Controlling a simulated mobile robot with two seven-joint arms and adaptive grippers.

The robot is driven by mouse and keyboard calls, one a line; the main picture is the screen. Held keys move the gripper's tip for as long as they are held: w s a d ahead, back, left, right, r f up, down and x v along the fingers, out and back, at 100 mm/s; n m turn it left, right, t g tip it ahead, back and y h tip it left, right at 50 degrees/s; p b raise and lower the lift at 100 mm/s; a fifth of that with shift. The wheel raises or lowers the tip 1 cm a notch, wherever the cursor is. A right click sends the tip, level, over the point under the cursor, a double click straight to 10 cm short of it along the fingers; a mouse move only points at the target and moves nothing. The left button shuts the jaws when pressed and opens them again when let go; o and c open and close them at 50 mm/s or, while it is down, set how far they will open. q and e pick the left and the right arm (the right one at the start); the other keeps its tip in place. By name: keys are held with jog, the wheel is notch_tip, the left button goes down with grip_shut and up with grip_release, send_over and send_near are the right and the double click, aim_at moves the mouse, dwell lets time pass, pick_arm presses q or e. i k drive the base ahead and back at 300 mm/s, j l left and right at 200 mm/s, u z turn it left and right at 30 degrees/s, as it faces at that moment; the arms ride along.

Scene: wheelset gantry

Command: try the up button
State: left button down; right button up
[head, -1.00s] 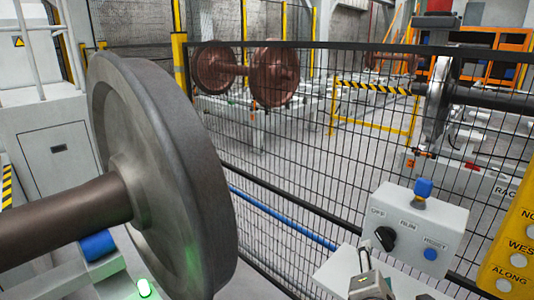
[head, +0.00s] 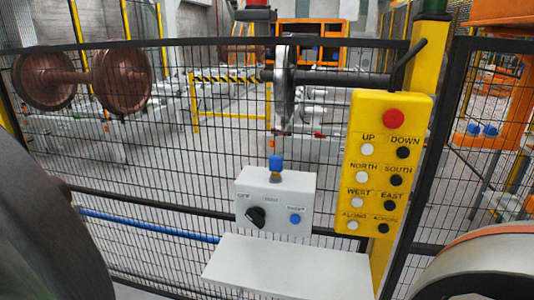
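The yellow pendant panel (head: 385,122) hangs upright at the right of centre in the head view, in front of the mesh fence. The white up button (head: 367,149) sits under the UP label in the top row, left of the black down button (head: 403,152). A red mushroom button (head: 393,118) is above them. Rows marked NORTH/SOUTH, WEST/EAST and ALONG follow below. Nothing touches or covers the up button. Neither of my grippers shows in the head view.
A grey box (head: 250,190) with a black selector knob and a blue button stands left of the panel, above a white shelf (head: 285,275). The black fence (head: 190,150) spans the scene. Large round shapes fill both lower corners. A wheelset on an axle (head: 284,85) is behind the fence.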

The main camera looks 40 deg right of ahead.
aim_at(366, 149)
jog(key=z, duration=1.9)
